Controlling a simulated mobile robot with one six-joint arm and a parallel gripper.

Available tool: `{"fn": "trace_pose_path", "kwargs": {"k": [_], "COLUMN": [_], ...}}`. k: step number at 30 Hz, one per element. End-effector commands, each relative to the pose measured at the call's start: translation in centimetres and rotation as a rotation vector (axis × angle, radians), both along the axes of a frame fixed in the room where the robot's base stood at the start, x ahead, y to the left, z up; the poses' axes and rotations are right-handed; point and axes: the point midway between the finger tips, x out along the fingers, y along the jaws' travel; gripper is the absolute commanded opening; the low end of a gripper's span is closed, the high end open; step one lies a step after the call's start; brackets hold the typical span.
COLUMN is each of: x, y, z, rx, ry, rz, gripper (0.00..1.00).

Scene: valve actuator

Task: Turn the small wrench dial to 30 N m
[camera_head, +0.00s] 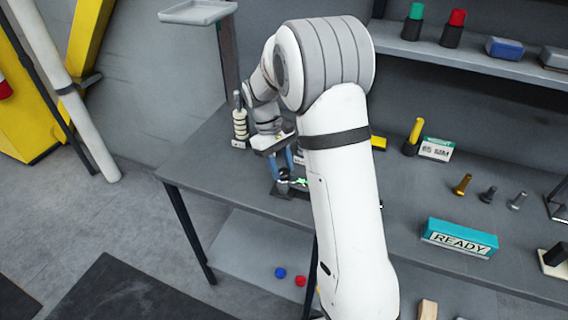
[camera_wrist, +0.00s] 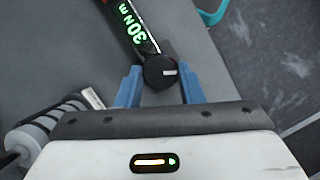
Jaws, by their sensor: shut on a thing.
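The small wrench (camera_wrist: 135,28) shows in the wrist view as a dark shaft with a lit green readout of "30 N m". Its black round dial (camera_wrist: 161,71), with a white mark pointing right, sits at the wrench's near end. My gripper (camera_wrist: 160,88) has its two blue fingers on either side of the dial and is shut on it. In the head view, my gripper (camera_head: 284,165) is over the left part of the bench. The wrench's green readout (camera_head: 300,182) shows just below the fingers, and the rest of the wrench is mostly hidden by my arm.
The grey bench (camera_head: 215,165) holds a stack of pale rings on a post (camera_head: 240,122) left of my gripper. A teal READY block (camera_head: 460,238), several bolts (camera_head: 488,194) and a yellow-handled tool (camera_head: 416,133) stand to the right. A shelf (camera_head: 470,58) runs behind.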

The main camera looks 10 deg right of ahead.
Motion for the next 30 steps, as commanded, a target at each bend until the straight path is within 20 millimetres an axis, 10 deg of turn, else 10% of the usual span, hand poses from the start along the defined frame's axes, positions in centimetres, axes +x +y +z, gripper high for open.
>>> {"fn": "trace_pose_path", "kwargs": {"k": [20,21,30], "x": [0.14,0.14,0.09], "y": [0.05,0.05,-0.06], "z": [0.04,0.04,0.02], "rx": [0.003,0.003,0.001], "ry": [-0.004,-0.004,-0.003], "rz": [-0.063,-0.063,-0.063], "gripper": [0.11,0.36,0.56]}}
